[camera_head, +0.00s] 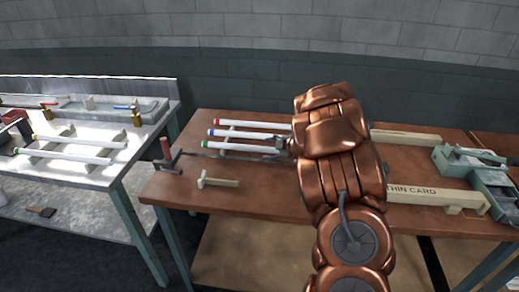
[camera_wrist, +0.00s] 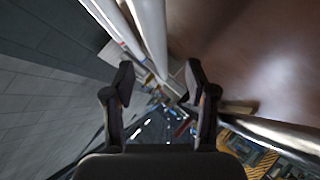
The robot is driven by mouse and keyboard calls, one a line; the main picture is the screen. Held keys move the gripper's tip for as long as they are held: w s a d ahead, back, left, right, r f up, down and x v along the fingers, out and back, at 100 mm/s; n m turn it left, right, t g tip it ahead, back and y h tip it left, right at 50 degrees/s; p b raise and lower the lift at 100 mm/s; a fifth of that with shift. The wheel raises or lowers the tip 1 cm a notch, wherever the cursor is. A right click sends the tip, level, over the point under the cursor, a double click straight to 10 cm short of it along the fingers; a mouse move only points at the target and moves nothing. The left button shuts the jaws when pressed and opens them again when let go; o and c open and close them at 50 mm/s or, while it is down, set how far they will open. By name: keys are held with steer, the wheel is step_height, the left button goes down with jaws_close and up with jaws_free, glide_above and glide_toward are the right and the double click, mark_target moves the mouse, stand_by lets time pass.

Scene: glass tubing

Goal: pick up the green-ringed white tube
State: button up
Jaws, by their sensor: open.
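A white tube with a green ring at its left end (camera_head: 235,147) lies on the brown table, nearest of three parallel tubes there. Another green-ringed white tube (camera_head: 62,156) lies on the left table. My gripper (camera_wrist: 158,78) is open, with nothing visible between its fingers. In the head view my copper arm mostly hides it, near the right end of the brown table's green-ringed tube. In the wrist view pale tubes (camera_wrist: 151,35) run ahead of the fingers; I cannot tell which is which there.
A red-ended tube (camera_head: 255,124) and a blue-ended tube (camera_head: 245,134) lie just behind. A small wooden T-shaped piece (camera_head: 218,181) and a red-handled dark tool (camera_head: 167,155) are at the table's left. Wooden beams (camera_head: 410,137) and a green-grey device (camera_head: 480,180) stand at the right.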

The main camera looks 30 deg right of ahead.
mark_target(262, 149)
steer(key=shift+w+a+f, duration=0.15)
steer(key=shift+w, duration=0.4)
steer(key=shift+p+x, duration=0.7)
steer(key=shift+x, duration=1.2)
steer(key=shift+c, duration=0.5)
jaws_close()
